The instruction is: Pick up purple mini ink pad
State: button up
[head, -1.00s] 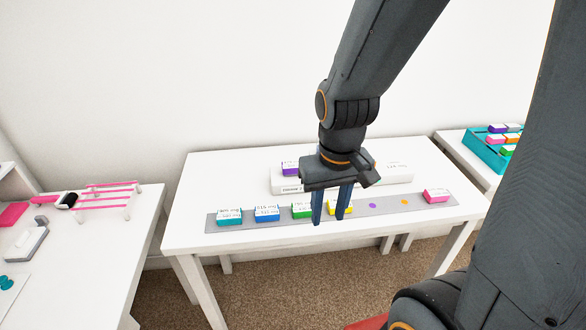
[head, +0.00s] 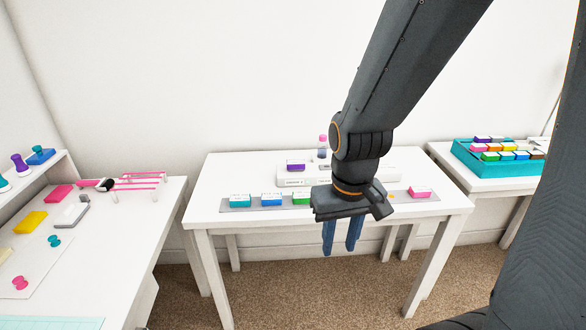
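The purple mini ink pad (head: 296,166) sits on a low white box (head: 292,182) on the middle table, towards the back. A second purple pad (head: 482,139) shows in the teal tray on the right table. My gripper (head: 342,250) points down in front of the middle table's front edge, right of and nearer than the ink pad. Its two blue fingers are apart with nothing visible between them. My gripper hides part of the grey strip and the middle of the white box.
A grey strip (head: 230,208) holds a teal pad (head: 240,201), a blue pad (head: 271,199), a green pad (head: 301,198) and a pink pad (head: 420,192). A small bottle (head: 323,146) stands behind. A teal tray (head: 462,160) of pads is right; a cluttered table (head: 110,225) is left.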

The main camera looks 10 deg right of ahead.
aim_at(292, 164)
jog(key=u, duration=0.25)
jog(key=i, duration=1.3)
